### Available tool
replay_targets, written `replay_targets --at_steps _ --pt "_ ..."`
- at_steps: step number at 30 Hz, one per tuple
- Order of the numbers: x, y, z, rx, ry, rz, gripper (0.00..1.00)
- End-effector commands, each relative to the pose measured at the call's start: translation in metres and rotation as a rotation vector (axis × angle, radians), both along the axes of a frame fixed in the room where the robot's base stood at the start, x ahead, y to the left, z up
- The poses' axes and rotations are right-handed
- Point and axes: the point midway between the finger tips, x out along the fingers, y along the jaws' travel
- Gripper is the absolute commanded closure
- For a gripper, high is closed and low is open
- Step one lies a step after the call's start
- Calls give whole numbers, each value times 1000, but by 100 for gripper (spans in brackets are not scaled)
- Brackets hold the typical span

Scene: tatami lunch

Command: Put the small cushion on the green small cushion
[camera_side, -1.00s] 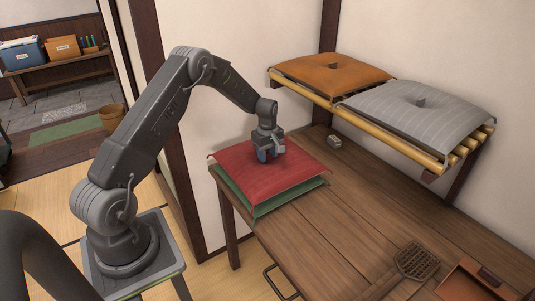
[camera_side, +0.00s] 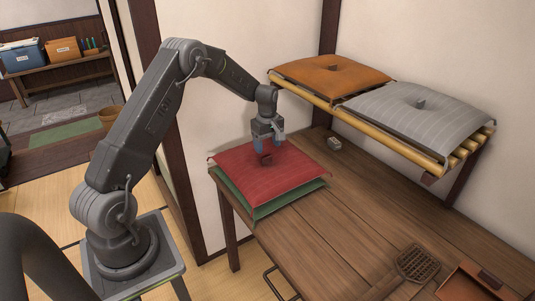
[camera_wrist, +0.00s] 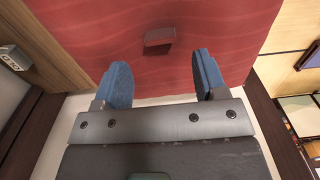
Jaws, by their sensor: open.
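The red small cushion (camera_side: 268,184) lies on top of the green small cushion (camera_side: 228,190) at the far left corner of the wooden table. Only the green cushion's front and side edges show beneath it. A dark red tuft (camera_side: 266,159) stands up at the red cushion's middle; the tuft also shows in the wrist view (camera_wrist: 159,38). My gripper (camera_side: 267,150) is just above the red cushion, near its tuft. In the wrist view, its two blue fingers (camera_wrist: 162,80) are spread apart with nothing between them, and the tuft is beyond them.
An orange cushion (camera_side: 333,74) and a grey striped cushion (camera_side: 420,112) lie on a bamboo shelf (camera_side: 362,128) on the wall. A small grey block (camera_side: 334,142) is on the table behind. A grater-like tool (camera_side: 416,262) and a brown tray (camera_side: 470,284) are at front right. The table's middle is clear.

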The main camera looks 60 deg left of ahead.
Motion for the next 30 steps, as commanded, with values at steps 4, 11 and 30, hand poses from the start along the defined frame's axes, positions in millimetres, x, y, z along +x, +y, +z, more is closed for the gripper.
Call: replay_targets --at_steps 4,11,30 --pt "0 0 33 2 -3 0 34" --pt "0 0 63 0 -1 0 34" --pt "-110 -162 230 152 -206 -776 34"
